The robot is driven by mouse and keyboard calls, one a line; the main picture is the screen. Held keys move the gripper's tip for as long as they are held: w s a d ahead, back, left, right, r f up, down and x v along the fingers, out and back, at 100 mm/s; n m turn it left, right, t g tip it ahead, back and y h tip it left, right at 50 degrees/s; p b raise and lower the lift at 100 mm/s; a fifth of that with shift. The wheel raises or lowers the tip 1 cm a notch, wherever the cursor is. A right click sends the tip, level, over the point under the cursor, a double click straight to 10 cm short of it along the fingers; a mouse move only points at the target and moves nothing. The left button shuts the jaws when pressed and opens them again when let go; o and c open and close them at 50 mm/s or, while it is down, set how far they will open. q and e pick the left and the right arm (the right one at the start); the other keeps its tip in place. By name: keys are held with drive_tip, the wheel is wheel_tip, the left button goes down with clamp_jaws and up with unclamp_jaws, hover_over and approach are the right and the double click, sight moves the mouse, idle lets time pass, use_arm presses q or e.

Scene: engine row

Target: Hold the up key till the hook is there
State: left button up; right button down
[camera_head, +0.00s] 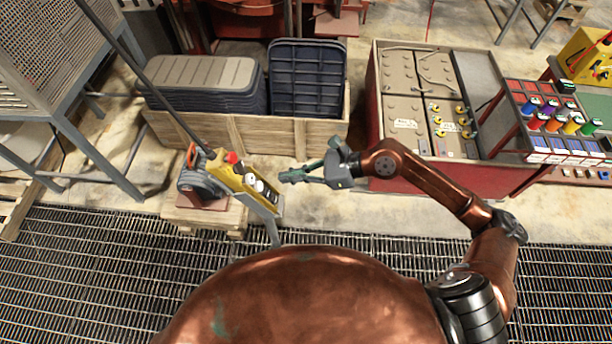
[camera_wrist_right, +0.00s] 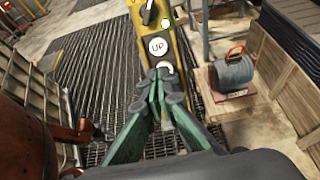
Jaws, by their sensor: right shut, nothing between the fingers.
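A yellow control pendant (camera_head: 236,182) with a red button and white round keys stands left of my right gripper (camera_head: 284,177). In the right wrist view the pendant (camera_wrist_right: 181,70) shows a white key marked UP (camera_wrist_right: 157,46), uncovered. Another white key (camera_wrist_right: 166,66) below it is partly hidden by my fingertips. The right gripper (camera_wrist_right: 166,86) is shut and empty, its green fingers pointing at the pendant. In the head view a small gap shows between the tips and the pendant, so no key looks pressed. I cannot make out a hook. My left gripper is out of view.
Behind are a wooden crate (camera_head: 225,133) with grey bins and a red-sided bench (camera_head: 372,120) with battery-like blocks. Metal grating (camera_head: 80,270) covers the near floor.

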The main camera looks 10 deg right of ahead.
drive_tip(key=b+v, duration=0.1)
drive_tip(key=v, duration=0.4)
drive_tip(key=shift+r, duration=0.15)
idle(1.0)
idle(0.7)
